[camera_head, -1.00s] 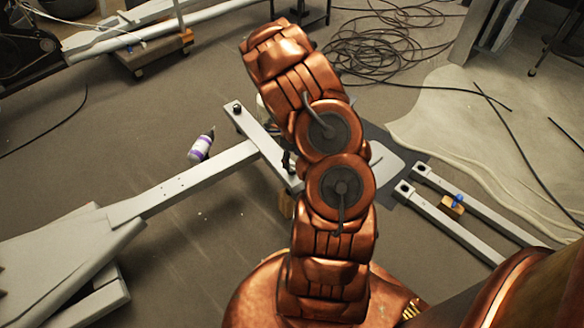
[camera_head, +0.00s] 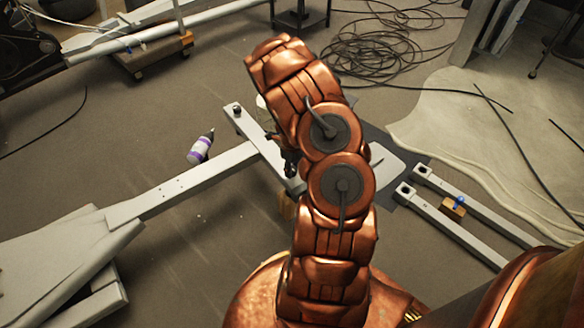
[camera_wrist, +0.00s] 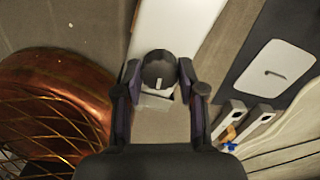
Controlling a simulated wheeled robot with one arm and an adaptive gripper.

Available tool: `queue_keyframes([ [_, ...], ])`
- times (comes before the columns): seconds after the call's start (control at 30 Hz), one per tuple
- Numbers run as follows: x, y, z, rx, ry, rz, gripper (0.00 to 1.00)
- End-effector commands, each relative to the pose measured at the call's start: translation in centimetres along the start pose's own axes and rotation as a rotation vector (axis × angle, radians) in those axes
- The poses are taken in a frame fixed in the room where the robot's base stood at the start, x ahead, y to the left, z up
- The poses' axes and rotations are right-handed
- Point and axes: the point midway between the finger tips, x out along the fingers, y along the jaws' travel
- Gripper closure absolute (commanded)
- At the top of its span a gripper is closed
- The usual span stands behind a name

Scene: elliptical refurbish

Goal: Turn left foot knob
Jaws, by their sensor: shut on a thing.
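A dark round foot knob (camera_wrist: 160,70) with a small pale mark sits between the two fingers of my gripper (camera_wrist: 159,84) in the wrist view. The fingers press on it from both sides. The pale frame bar (camera_wrist: 180,25) runs behind it. In the head view, my gripper (camera_head: 288,160) is mostly hidden behind my copper arm, at the near end of the grey crossbar (camera_head: 258,138). Another small dark knob (camera_head: 237,107) stands at the crossbar's far end. The held knob cannot be made out clearly in the head view.
A purple-and-white bottle (camera_head: 201,148) stands left of the crossbar. Two pale rails (camera_head: 465,232) with a wooden block (camera_head: 453,207) lie to the right. A white plate (camera_head: 385,165) lies on a dark mat. Coiled cables (camera_head: 375,50) lie on the floor behind.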

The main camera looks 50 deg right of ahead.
Motion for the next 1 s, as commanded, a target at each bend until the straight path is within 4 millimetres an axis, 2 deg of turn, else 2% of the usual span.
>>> queue_keyframes([
  [0.03, 0.01, 0.02, 0.0, 0.0, 0.0, 0.001, 0.74],
  [0.23, 0.0, 0.02, 0.01, 0.0, 0.0, 0.001, 0.95],
  [0.63, -0.14, 0.06, 0.04, -0.077, -0.001, 0.002, 0.95],
  [1.0, -0.29, 0.03, 0.14, -0.375, -0.002, 0.001, 0.95],
])
